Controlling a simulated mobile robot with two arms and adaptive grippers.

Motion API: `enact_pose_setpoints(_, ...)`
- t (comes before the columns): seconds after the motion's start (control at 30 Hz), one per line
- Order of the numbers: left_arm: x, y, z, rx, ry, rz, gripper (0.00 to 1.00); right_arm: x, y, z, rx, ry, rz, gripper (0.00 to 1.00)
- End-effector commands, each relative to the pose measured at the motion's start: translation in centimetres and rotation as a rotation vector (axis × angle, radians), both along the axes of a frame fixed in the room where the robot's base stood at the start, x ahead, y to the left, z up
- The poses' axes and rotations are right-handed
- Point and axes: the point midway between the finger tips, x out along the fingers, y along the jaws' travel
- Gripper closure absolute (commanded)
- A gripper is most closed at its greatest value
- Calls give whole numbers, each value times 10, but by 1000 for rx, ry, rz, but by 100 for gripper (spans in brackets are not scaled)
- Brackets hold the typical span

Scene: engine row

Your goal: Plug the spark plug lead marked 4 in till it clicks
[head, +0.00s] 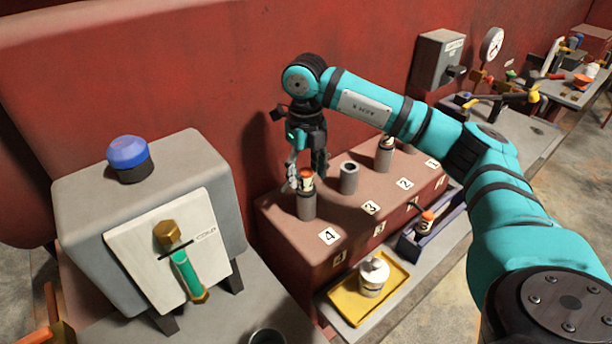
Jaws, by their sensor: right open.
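The red engine block (290,240) has a row of grey sockets with number labels 4, 3, 2 and 1 from near to far. A lead end with an orange and white cap (306,181) sits at the top of the grey socket by label 4 (306,206). I cannot tell how deep it sits. My right gripper (306,174) is open, pointing down, with its fingers on either side of this cap. Its fingers partly hide the cap. My left gripper is not in view.
Socket 3 (348,178) is open on top; socket 2 (384,155) has an orange cap. A blue tray (408,245) holds an orange-topped part. A grey box with a blue knob (128,152) stands left.

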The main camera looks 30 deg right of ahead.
Motion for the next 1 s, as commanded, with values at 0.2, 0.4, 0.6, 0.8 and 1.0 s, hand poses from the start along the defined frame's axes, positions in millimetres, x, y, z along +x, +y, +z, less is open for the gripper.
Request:
enact_pose_setpoints(0.2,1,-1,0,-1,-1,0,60,1,0,49,1,-6,0,46)
enact_pose_setpoints(0.4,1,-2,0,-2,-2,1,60,1,0,85,-2,-4,0,46)
enact_pose_setpoints(0.6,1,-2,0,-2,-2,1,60,0,0,101,-1,-1,0,46)
enact_pose_setpoints(0.8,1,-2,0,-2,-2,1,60,0,0,103,-1,0,0,46)
enact_pose_setpoints(1.0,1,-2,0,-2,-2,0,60,0,0,103,0,0,0,46)
